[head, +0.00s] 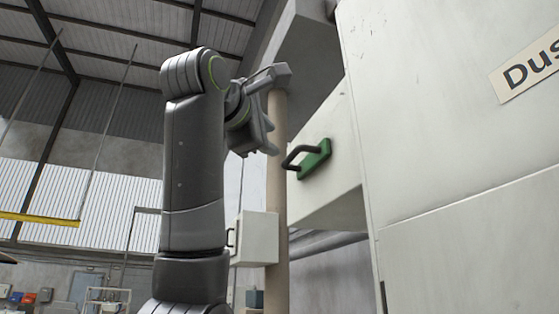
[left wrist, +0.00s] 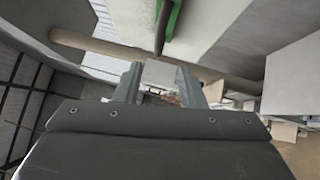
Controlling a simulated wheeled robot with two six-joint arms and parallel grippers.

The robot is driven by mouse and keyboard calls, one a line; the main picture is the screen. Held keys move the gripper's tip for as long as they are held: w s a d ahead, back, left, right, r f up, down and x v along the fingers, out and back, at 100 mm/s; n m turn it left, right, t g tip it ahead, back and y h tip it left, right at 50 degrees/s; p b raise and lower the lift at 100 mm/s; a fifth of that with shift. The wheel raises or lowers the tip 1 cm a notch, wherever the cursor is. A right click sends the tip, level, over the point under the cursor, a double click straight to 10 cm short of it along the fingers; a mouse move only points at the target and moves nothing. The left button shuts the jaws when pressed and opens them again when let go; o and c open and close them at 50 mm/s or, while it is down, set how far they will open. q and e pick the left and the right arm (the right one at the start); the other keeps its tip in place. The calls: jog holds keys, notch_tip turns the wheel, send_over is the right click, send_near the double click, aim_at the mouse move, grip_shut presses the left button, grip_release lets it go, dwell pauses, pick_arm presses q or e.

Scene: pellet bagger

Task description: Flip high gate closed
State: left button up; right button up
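A green plate with a dark bar handle (head: 308,158), likely the high gate's, sits on the pale machine side in the middle of the head view. The bar sticks out to the left of the plate. The handle also shows at the top edge of the left wrist view (left wrist: 167,22), partly cut off. My left gripper (head: 278,112) is raised to the upper left of the handle and apart from it. Its two fingers are spread with nothing between them, as the left wrist view also shows (left wrist: 158,86). My right gripper is not in view.
A large pale cabinet (head: 450,150) with a "Dus..." label (head: 530,65) fills the right side. A tan vertical pipe (head: 277,190) runs behind my left gripper. A small pale box (head: 257,238) with a handle is on or beside the pipe. Open space lies at left.

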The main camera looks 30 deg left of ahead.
pick_arm(q)
jog(key=s, duration=0.1)
jog(key=s+b, duration=0.1)
jog(key=s, duration=0.2)
jog(key=shift+d+f, duration=0.25)
jog(key=shift+f, duration=0.05)
jog(key=shift+w, duration=0.1)
